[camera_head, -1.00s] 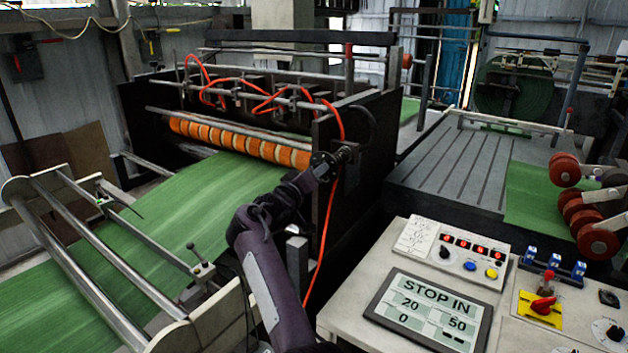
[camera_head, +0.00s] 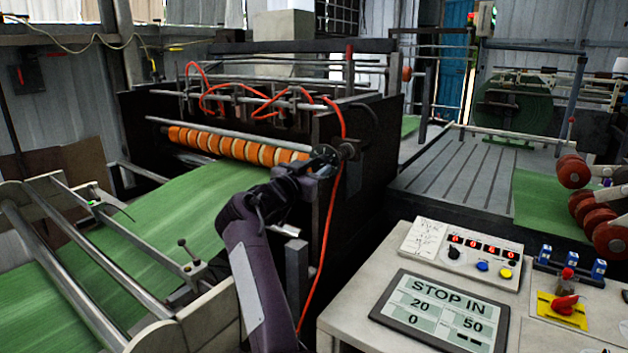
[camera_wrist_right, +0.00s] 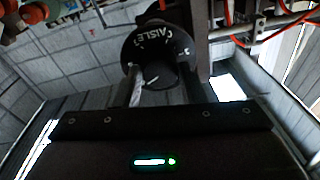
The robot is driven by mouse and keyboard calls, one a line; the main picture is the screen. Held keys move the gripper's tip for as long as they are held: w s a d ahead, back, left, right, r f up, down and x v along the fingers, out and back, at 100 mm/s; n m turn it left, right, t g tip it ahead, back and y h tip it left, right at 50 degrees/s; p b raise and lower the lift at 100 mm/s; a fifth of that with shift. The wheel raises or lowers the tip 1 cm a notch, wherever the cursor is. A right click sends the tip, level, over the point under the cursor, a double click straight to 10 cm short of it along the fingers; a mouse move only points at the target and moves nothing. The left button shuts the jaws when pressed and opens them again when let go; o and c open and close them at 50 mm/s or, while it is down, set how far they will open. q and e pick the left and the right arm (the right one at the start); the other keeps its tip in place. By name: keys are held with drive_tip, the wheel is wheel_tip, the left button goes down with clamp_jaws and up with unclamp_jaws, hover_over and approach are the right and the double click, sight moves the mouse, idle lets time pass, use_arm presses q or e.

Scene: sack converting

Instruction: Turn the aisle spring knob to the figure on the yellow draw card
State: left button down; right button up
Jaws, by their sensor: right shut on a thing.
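The aisle spring knob (camera_head: 324,155) is a dark round dial on the near right corner of the black machine. In the right wrist view its dial face (camera_wrist_right: 172,45) shows pale lettering beginning "AISLE", marks and a white pointer line; the lettering is tilted and the figures are too small to read surely. My right gripper (camera_head: 308,168) is at the knob, and in the wrist view its fingers (camera_wrist_right: 160,80) stand on either side of the knob's dark grip, shut on it. I cannot make out a yellow draw card. My left gripper is not in view.
A control desk (camera_head: 345,325) stands at the lower right, with a "STOP IN" screen (camera_head: 440,308), a box with red digits (camera_head: 470,250) and a red knob on a yellow plate (camera_head: 562,309). An orange hose (camera_head: 333,240) hangs beside my right arm. Green sheet (camera_head: 150,220) runs at left.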

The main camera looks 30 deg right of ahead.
drive_tip(key=m+b, duration=0.2)
drive_tip(key=m, duration=0.2)
drive_tip(key=shift+d+m+g+b, duration=0.1)
drive_tip(key=shift+m+g+b, duration=0.2)
drive_tip(key=shift+m+b, duration=0.1)
drive_tip(key=shift+r+m+b, duration=0.1)
drive_tip(key=shift+m+b, duration=0.4)
drive_tip(key=shift+m, duration=0.6)
drive_tip(key=shift+w+r+m+h, duration=0.1)
drive_tip(key=shift+r+m+h, duration=0.1)
drive_tip(key=shift+m+h, duration=0.15)
drive_tip(key=o, duration=0.8)
drive_tip(key=shift+f, duration=0.1)
drive_tip(key=shift+c, duration=0.2)
drive_tip(key=shift+o, duration=1.2)
drive_tip(key=shift+w+d+f, duration=0.15)
drive_tip(key=shift+d+f, duration=0.05)
drive_tip(key=shift+f, duration=0.05)
drive_tip(key=shift+a, duration=0.1)
drive_tip(key=shift+a, duration=0.1)
